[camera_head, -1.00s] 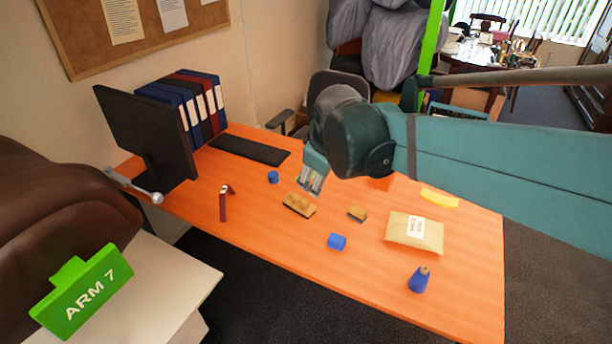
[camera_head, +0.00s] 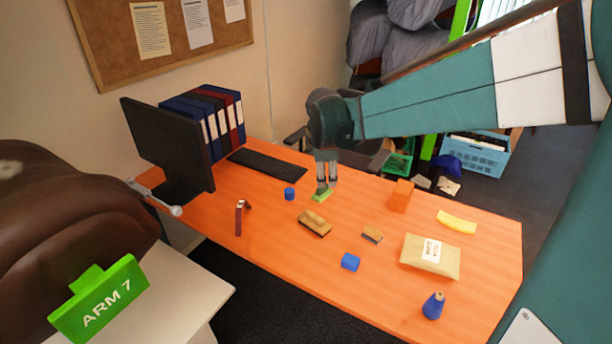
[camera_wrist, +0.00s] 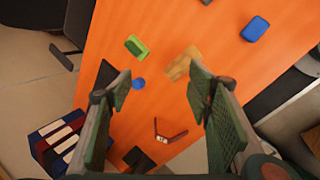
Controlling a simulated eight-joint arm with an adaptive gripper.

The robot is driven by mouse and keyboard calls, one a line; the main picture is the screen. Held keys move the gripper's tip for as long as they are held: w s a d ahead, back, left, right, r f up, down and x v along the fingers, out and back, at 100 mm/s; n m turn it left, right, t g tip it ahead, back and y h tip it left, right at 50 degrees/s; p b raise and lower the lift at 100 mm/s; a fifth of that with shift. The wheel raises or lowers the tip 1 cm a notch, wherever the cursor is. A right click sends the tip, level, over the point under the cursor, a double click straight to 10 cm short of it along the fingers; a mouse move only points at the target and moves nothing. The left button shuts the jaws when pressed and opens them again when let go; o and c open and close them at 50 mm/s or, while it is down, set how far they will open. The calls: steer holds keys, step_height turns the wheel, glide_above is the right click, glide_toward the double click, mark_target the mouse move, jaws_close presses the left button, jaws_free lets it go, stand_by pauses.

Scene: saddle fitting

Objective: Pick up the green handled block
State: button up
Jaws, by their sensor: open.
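The green handled block (camera_head: 322,194) lies on the orange table, left of its middle, below my gripper (camera_head: 327,183) in the head view. The fingers point down and hide part of it; the gap in height is hard to judge there. In the wrist view the green block (camera_wrist: 137,45) lies whole, with its raised handle showing, beyond the tip of the left finger and off to the left of the middle. My gripper (camera_wrist: 160,75) is open there, with nothing between its fingers.
A wooden brush (camera_head: 314,223) lies in front of the block and a blue cylinder (camera_head: 290,194) to its left. A dark red angled piece (camera_head: 239,217), an orange block (camera_head: 401,195), a smaller brush (camera_head: 372,235), a blue cube (camera_head: 350,262) and a padded envelope (camera_head: 430,256) lie around. A monitor (camera_head: 168,150) stands left.

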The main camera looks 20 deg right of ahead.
steer(key=w+d+f+n+g, duration=0.1)
steer(key=w+d+f+n, duration=0.1)
steer(key=w+f+n, duration=0.55)
steer(key=n+g+h+p, duration=0.1)
steer(key=n, duration=0.1)
glide_above(319, 190)
steer(key=f, duration=1.1)
steer(key=shift+s+a+f, duration=0.1)
steer(key=shift+s, duration=0.15)
steer(key=shift+w+f+n+h, duration=0.25)
steer(key=shift+w+f+h, duration=0.05)
steer(key=shift+f, duration=0.2)
steer(key=shift+f, duration=0.1)
steer(key=shift+x, duration=1.25)
steer(key=shift+b+x, duration=0.9)
steer(key=shift+x, duration=1.7)
steer(key=shift+w+a, duration=0.1)
steer(key=shift+w, duration=0.05)
